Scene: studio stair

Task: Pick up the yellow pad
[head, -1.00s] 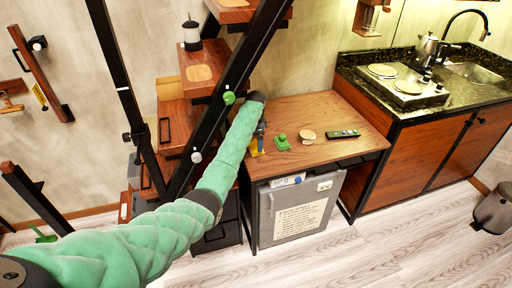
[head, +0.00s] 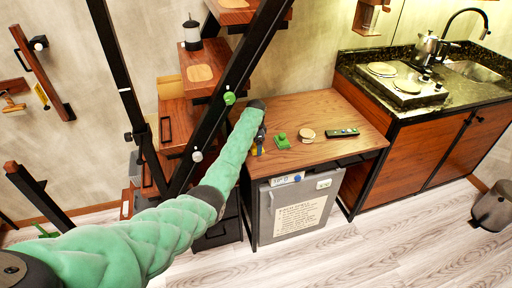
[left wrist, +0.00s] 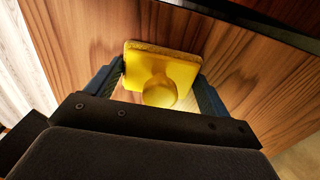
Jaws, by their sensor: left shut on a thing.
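The yellow pad (left wrist: 161,72) is a square block with a round knob, seen large between the two fingers in the left wrist view. In the head view only a little yellow (head: 257,151) shows near the left front of the wooden desk, mostly hidden by my gripper. My left gripper (head: 260,144) reaches down there; in the left wrist view its fingers (left wrist: 158,80) are closed on opposite sides of the pad. I cannot tell whether the pad is clear of the desk top. My right gripper is not in view.
On the desk (head: 310,107), a green pad (head: 281,140), a round wooden-coloured item (head: 306,135) and a dark remote-like object (head: 342,132) lie to the right. The black stair rail (head: 222,104) rises close to my left arm. The desk's back is clear.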

